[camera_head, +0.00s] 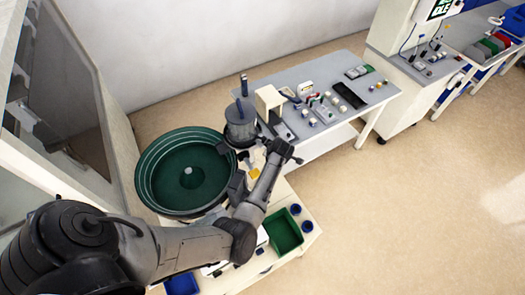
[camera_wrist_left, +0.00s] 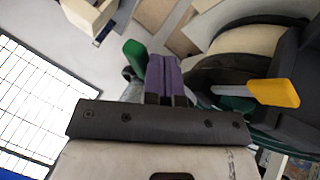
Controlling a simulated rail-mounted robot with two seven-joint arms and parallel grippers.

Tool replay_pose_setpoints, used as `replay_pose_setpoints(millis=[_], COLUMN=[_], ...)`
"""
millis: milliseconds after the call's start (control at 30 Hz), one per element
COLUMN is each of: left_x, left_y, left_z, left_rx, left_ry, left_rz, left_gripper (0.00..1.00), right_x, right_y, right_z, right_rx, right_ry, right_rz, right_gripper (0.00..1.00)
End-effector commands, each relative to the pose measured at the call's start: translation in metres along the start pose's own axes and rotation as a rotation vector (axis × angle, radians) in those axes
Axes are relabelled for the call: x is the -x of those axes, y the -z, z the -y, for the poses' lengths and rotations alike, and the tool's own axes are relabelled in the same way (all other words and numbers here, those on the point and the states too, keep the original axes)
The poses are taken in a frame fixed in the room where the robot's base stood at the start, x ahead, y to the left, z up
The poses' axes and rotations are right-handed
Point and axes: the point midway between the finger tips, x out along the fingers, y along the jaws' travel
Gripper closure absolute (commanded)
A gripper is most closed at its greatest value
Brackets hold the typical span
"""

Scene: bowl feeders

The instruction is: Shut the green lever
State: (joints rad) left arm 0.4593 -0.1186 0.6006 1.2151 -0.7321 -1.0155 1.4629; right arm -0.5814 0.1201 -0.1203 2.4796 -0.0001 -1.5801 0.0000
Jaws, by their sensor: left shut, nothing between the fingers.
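The green lever (camera_wrist_left: 135,52) shows in the left wrist view as a short rounded handle, left of the middle. My left gripper (camera_wrist_left: 164,62) is shut and empty, its purple fingers pressed together just right of the lever. The fingers look very close to the lever's right side; I cannot tell whether they touch it. The lever's lower part is partly hidden by the fingers and gripper body. In the head view my left arm reaches over the feeder stand, and the green lever cannot be made out there. My right gripper is in neither view.
A yellow lever (camera_wrist_left: 275,92) stands right of the fingers, and also shows in the head view (camera_head: 254,173). A large green bowl feeder (camera_head: 180,178) lies left of my forearm. A green bin (camera_head: 285,231) stands at the right. A grey table (camera_head: 330,80) holds small parts behind.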

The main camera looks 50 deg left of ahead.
Motion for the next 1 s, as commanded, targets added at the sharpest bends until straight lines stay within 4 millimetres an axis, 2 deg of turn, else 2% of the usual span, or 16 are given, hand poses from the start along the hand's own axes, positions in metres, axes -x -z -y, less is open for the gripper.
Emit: replay_pose_setpoints(millis=[667,833,1000], left_x=[-0.002,0.009,0.033], left_y=[0.005,0.007,0.009], left_z=[0.0,-0.002,-0.006], left_rx=[0.006,0.005,0.004], left_ry=[0.002,0.001,0.001], left_rz=[-0.003,-0.002,-0.001], left_gripper=[1.0,1.0,1.0], right_x=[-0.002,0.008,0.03], right_y=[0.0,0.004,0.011], right_z=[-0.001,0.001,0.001], right_rx=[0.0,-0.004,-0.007], right_ry=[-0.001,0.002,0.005], right_rz=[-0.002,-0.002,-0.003], right_gripper=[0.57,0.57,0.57])
